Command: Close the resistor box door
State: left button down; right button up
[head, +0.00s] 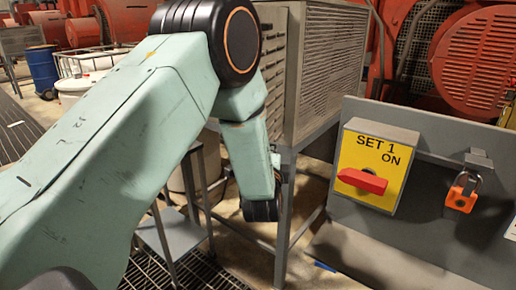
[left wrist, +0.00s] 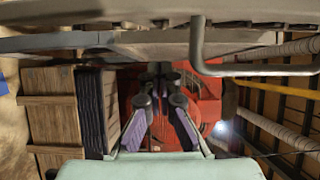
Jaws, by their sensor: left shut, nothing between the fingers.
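The resistor box (head: 332,60) is a grey louvred cabinet on a metal stand in the upper middle of the head view. Its narrow left face (head: 273,62) also has slats and is partly covered by my arm. I cannot tell from this angle how far its door stands open. My left arm reaches across the left half and bends down in front of the stand. In the left wrist view my left gripper (left wrist: 160,74) is shut and empty. Grey metal edges and a bent bar (left wrist: 197,50) cross above it; I cannot tell whether they touch. My right gripper is out of view.
A grey panel with a yellow switch plate (head: 374,165), red handle and orange padlock (head: 462,193) stands at the right. A low metal stand (head: 176,236) is below my arm. Red machinery (head: 482,60) fills the back right. A blue barrel (head: 43,70) stands far left.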

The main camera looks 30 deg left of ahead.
pick_arm(q)
jog(key=a, duration=0.1)
jog(key=s+a, duration=0.1)
jog(key=a, duration=0.1)
jog(key=shift+a, duration=0.25)
jog(key=shift+s+r+p, duration=0.15)
jog(key=shift+s+p, duration=0.1)
jog(key=shift+p, duration=0.1)
